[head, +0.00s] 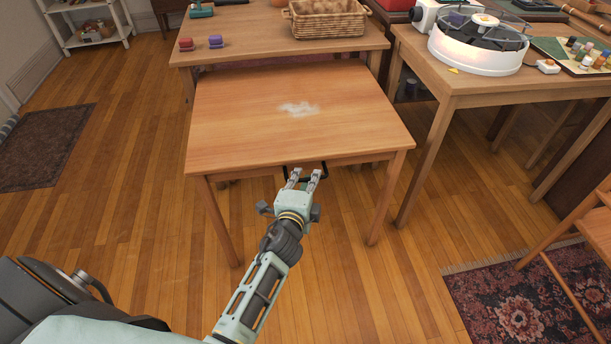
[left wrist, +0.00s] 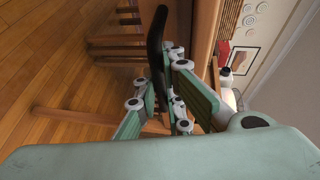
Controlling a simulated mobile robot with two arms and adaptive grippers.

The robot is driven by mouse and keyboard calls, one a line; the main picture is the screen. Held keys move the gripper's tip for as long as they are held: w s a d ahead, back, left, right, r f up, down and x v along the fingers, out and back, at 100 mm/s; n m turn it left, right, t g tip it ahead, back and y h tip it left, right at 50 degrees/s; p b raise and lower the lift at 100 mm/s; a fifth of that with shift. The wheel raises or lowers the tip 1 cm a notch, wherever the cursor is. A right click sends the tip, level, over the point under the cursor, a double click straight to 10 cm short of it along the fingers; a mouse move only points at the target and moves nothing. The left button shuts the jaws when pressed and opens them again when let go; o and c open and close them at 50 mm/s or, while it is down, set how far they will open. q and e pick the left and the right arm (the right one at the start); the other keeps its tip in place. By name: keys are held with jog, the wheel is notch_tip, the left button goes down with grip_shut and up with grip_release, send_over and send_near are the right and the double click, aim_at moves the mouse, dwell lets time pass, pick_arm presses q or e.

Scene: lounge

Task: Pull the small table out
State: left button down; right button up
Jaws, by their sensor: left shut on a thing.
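The small wooden table (head: 240,115) stands in the middle of the head view, with a pale smudge on its top. Its far edge lies at the front of a taller wooden table (head: 265,48). A dark handle (head: 324,168) sits on the small table's front edge. My left gripper (head: 306,176) is at that front edge, shut on the handle; the dark bar of the handle also shows between its fingers in the left wrist view (left wrist: 157,50). The fingers hide part of the handle. My right gripper is not in view.
Another wooden table (head: 480,88) with a white round device (head: 478,50) stands close on the right. A patterned rug (head: 520,305) and a wooden chair (head: 565,230) are at the lower right. A dark mat (head: 45,145) lies at the left. The floor in front is clear.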

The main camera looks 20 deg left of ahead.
pick_arm(q)
jog(key=shift+a+f, duration=0.1)
jog(key=shift+f, duration=0.1)
jog(key=c, duration=1.9)
grip_release()
jog(key=shift+o, duration=0.2)
jog(key=shift+r, duration=0.1)
jog(key=v, duration=1.2)
